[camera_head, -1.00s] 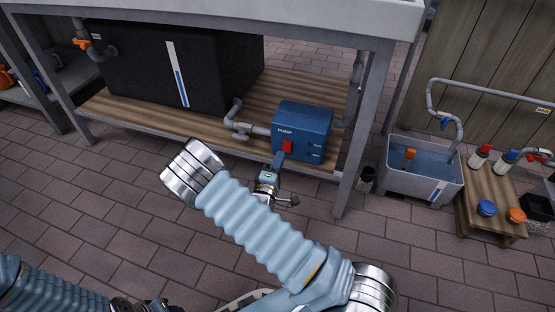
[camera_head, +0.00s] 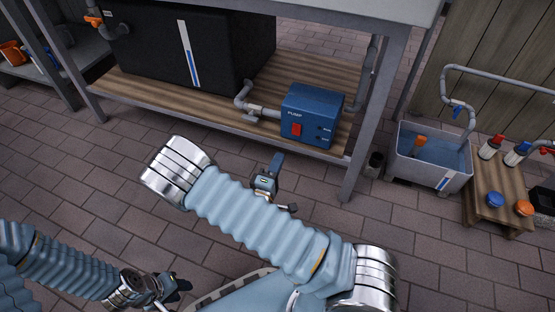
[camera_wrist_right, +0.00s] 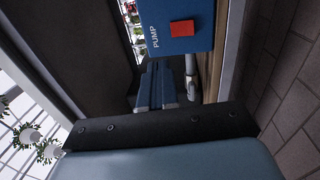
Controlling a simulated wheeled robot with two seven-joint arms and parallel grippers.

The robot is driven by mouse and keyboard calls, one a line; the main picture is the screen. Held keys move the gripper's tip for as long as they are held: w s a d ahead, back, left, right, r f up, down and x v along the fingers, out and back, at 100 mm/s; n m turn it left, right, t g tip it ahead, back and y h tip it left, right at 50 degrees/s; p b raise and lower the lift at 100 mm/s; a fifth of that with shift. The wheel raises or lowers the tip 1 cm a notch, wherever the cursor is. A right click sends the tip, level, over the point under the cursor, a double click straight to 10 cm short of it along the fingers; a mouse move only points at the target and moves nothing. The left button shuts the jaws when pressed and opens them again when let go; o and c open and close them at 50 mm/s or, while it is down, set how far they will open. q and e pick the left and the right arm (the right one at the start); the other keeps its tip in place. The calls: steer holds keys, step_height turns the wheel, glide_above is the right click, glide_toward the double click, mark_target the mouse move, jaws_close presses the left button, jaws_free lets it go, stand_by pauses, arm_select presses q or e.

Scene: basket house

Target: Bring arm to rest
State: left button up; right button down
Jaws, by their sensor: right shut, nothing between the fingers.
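My right arm reaches across the middle of the head view. Its gripper (camera_head: 277,162) is shut and empty, pointing at the blue pump box (camera_head: 312,115) and apart from it, over the floor in front of the shelf. In the right wrist view the shut fingers (camera_wrist_right: 154,85) point toward the pump (camera_wrist_right: 172,25) and its red switch (camera_wrist_right: 182,28). The red switch (camera_head: 297,130) is uncovered in the head view. My left gripper (camera_head: 178,286) is low at the lower left, over the floor; its jaw opening is too small to tell.
The pump stands on a wooden lower shelf (camera_head: 215,112) beside a black tank (camera_head: 150,45), under a grey-legged table. A grey water tub (camera_head: 432,160) and a low wooden stand (camera_head: 500,185) with bottles and lids are at right. The brick floor in front is mostly open.

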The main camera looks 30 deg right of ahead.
steer(key=s+a+f+m+g+y+p, duration=0.4)
steer(key=s+f+m+g+y+p, duration=0.25)
steer(key=f+y, duration=0.4)
steer(key=s+a+r+m+g+y+p, duration=0.3)
steer(key=s+a+r+g+y+p, duration=0.2)
steer(key=s+a+y, duration=0.3)
steer(key=s+a, duration=0.1)
steer(key=a, duration=0.2)
steer(key=shift+m+g, duration=0.25)
